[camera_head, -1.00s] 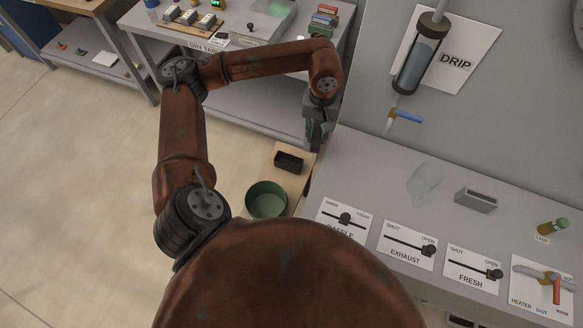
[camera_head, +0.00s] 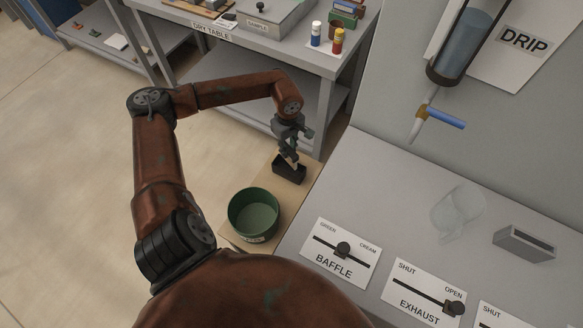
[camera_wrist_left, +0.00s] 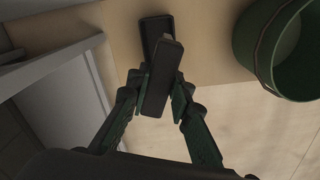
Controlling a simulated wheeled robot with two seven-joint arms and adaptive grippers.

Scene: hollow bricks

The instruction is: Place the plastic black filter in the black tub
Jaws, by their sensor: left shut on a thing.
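The black tub (camera_head: 289,174) is a small open dark box on a wooden board beside the green bucket in the head view. My left gripper (camera_head: 291,150) points down over it. In the left wrist view my left gripper (camera_wrist_left: 158,92) is shut on a dark narrow block (camera_wrist_left: 159,78) with a paler end, the plastic black filter by its look. The block is over the black tub (camera_wrist_left: 155,26) and hides much of it. I cannot tell whether its lower end is inside the tub or just above it. My right gripper is not in view.
A green bucket (camera_head: 254,213) stands close to the tub. The grey bench (camera_head: 400,205) to the right bears lever panels, a clear vessel (camera_head: 458,212) and a grey hollow block (camera_head: 525,243). The dry table (camera_head: 235,50) stands behind.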

